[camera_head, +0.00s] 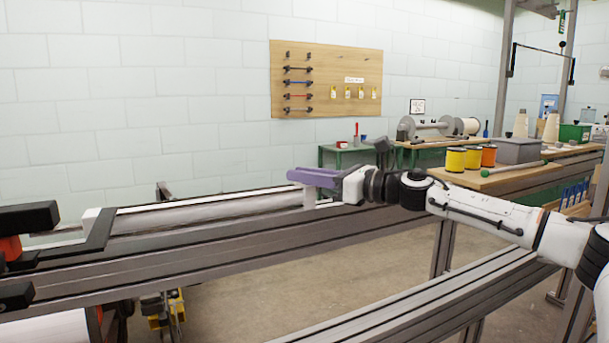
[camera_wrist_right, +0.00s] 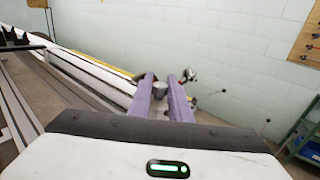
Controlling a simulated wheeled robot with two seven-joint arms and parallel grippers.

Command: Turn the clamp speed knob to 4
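My right gripper (camera_head: 292,177) reaches in from the right in the head view, its purple fingers pointing left above the end of the machine's long beam. In the right wrist view the two fingers of my right gripper (camera_wrist_right: 161,75) stand apart. A small grey round piece (camera_wrist_right: 160,88) shows in the gap between them. I cannot tell whether the fingers touch it, or whether it is the clamp speed knob. No dial numbers are readable in either view. My left gripper is not in view.
The machine's metal frame (camera_head: 240,243) runs across the front. Black blocks (camera_head: 28,216) stand at the left edge. A wooden bench (camera_head: 500,178) with yellow and orange spools (camera_head: 455,160) lies at the right. A pegboard (camera_head: 326,60) hangs on the wall. Open floor shows below the frame.

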